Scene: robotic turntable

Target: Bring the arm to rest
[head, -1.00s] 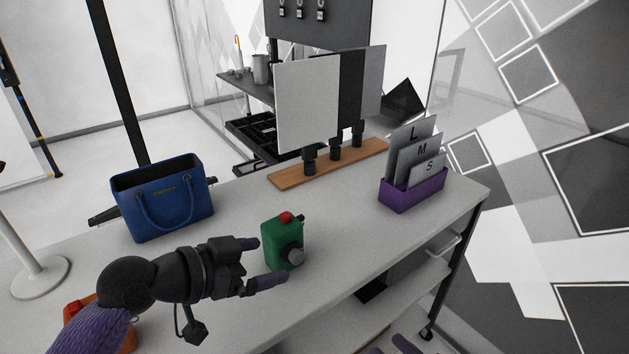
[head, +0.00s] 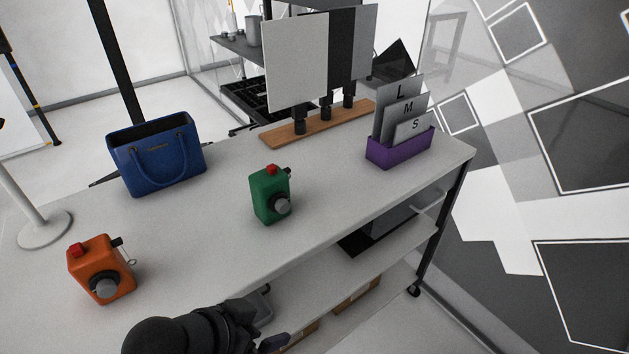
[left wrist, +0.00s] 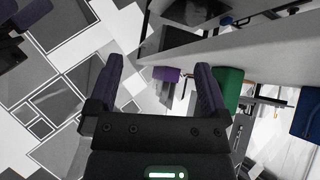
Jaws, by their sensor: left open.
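My left arm enters the head view at the bottom. Its gripper (head: 268,322) is at the table's front edge, below the green camera-like object and apart from it. In the left wrist view the two purple-grey fingers (left wrist: 158,70) stand wide apart with nothing between them. A dark part with purple pieces at the upper left of the left wrist view looks like my right gripper (left wrist: 24,14); its jaws are not clear. My right gripper does not show in the head view.
The white table (head: 210,230) holds an orange camera-like object (head: 104,268), a green one (head: 270,196), a blue handbag (head: 158,158), a purple box (head: 400,150) with lettered cards, and a wooden board (head: 318,124) with panels. A lower shelf (head: 345,262) lies underneath.

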